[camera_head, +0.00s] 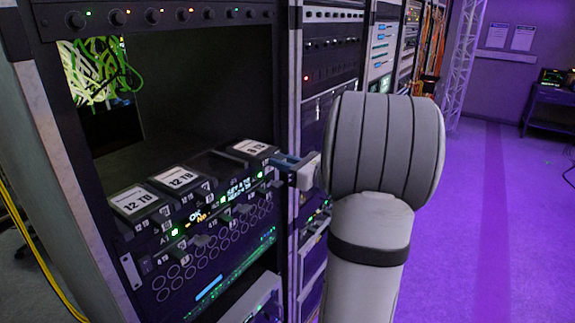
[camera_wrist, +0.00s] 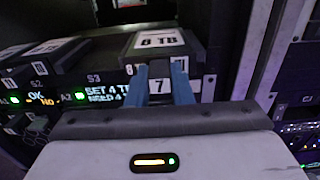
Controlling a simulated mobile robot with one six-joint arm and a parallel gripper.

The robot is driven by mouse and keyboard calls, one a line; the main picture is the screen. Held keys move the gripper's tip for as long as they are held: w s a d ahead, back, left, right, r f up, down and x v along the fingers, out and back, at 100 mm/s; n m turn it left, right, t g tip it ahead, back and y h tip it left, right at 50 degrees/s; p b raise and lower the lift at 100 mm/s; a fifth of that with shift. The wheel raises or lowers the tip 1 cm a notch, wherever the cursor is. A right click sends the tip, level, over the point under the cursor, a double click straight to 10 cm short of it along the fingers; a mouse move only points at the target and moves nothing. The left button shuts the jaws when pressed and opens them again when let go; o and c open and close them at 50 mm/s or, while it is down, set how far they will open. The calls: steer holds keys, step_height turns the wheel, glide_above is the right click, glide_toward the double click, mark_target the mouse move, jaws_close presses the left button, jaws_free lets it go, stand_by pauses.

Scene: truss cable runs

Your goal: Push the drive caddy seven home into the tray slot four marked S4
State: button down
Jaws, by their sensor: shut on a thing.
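Drive caddy seven (camera_head: 251,147) is at the right end of the tray, with a white "8 TB" label on top. In the wrist view the caddy (camera_wrist: 158,42) shows a 7 on its front, between my blue fingers. My gripper (camera_head: 284,163) is shut on the caddy's front end; its fingers also show in the wrist view (camera_wrist: 159,80). The tray (camera_head: 205,222) has a lit front strip. An S3 mark shows left of the caddy. The S4 mark is not readable, and I cannot tell how deep the caddy sits.
Two caddies labelled "12 TB" (camera_head: 133,202) (camera_head: 176,178) sit further left. A dark gap (camera_head: 212,165) lies between them and caddy seven. A rack post (camera_head: 283,100) stands close to my gripper. Open purple floor (camera_head: 480,220) lies to the right.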

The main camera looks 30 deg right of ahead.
steer(key=shift+x, duration=1.1)
steer(key=shift+w+a, duration=0.1)
steer(key=shift+w, duration=0.1)
steer(key=shift+w+a, duration=0.25)
steer(key=shift+w, duration=0.35)
steer(key=c, duration=1.2)
jaws_free()
steer(key=shift+s, duration=0.15)
steer(key=shift+s+d+b, duration=0.2)
steer(key=shift+s+b, duration=0.1)
steer(key=shift+b, duration=0.1)
steer(key=b+v, duration=0.1)
steer(key=v, duration=0.6)
steer(key=shift+b, duration=0.3)
